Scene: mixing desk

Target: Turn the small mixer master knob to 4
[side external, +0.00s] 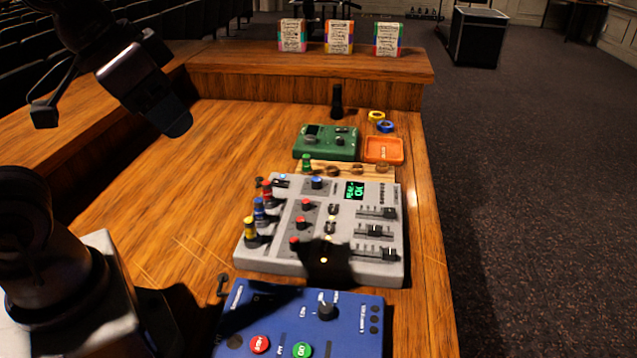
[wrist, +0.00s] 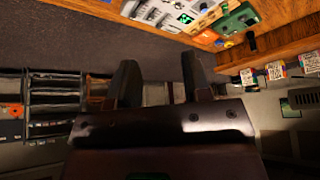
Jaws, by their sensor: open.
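The grey mixer (side external: 283,262) lies on the wooden desk in the middle of the side external view, with a lit green display (side external: 355,190). It carries a blue knob (side external: 317,183), several red and pale knobs, and sliders on its right. I cannot read which knob is the master or its setting. A dark shadow covers its lower middle. In the wrist view the mixer (wrist: 160,12) shows at the top edge, partly cut off. My gripper (wrist: 160,85) is open and empty, its two fingers apart, well away from the mixer. My arm is at the left of the side external view.
A blue box (side external: 350,340) with a black knob and red and green buttons is in front of the mixer. A green box (side external: 345,142), orange tray (side external: 384,150) and tape rolls are behind it. Bare desk lies left.

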